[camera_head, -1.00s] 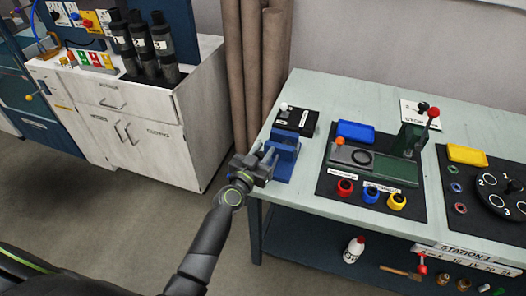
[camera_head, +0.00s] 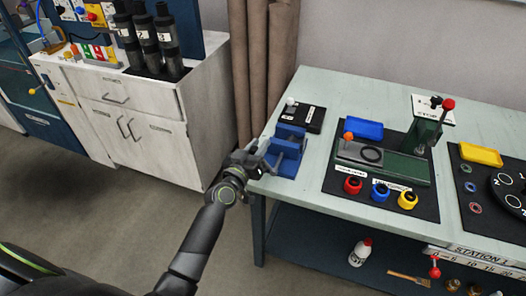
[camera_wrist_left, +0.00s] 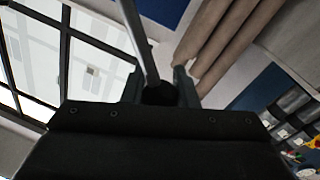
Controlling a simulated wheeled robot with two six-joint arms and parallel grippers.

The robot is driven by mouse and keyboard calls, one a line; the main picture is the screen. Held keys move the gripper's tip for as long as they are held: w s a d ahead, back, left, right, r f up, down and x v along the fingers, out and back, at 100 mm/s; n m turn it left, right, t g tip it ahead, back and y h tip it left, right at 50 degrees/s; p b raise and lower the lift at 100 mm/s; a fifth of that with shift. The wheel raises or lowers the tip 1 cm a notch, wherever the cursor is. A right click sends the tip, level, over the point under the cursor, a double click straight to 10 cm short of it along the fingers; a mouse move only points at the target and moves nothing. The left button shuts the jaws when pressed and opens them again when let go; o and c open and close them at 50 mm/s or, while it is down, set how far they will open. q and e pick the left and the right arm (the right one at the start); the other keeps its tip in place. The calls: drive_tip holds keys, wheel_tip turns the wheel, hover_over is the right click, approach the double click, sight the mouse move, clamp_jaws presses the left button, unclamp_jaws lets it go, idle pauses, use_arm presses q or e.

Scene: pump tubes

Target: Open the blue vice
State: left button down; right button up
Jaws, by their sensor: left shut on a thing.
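The blue vice (camera_head: 288,148) is fixed at the left end of the pale green workbench (camera_head: 320,100). Its blue jaws stand apart with a gap between them in the head view. My left gripper (camera_head: 260,158) is at the vice's left side, just off the bench edge, shut on the vice handle. In the left wrist view, a grey bar of the vice handle (camera_wrist_left: 138,38) runs up from a dark round part between the fingers of my left gripper (camera_wrist_left: 160,85). The gripper hides part of the handle in the head view. My right gripper is not in view.
A black box with a white knob (camera_head: 302,116) sits behind the vice. A dark mat with a green fixture (camera_head: 395,168), a blue tray (camera_head: 364,130) and coloured rings lies to the right. A white cabinet (camera_head: 130,120) stands left, with open floor between.

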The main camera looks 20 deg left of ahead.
use_arm(q)
drive_tip(key=shift+a+f+n, duration=0.25)
drive_tip(key=shift+f+n, duration=0.05)
drive_tip(key=shift+n, duration=0.2)
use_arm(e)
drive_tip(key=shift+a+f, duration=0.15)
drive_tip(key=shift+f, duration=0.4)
use_arm(q)
drive_tip(key=c, duration=1.1)
unclamp_jaws()
drive_tip(key=shift+c, duration=0.2)
drive_tip(key=shift+s, duration=0.15)
drive_tip(key=s+a+b, duration=0.1)
drive_tip(key=s+b, duration=0.1)
drive_tip(key=s, duration=0.6)
drive_tip(key=s+a+f+b, duration=0.1)
drive_tip(key=s+a+b, duration=0.1)
drive_tip(key=s, duration=0.7)
drive_tip(key=shift+b, duration=0.35)
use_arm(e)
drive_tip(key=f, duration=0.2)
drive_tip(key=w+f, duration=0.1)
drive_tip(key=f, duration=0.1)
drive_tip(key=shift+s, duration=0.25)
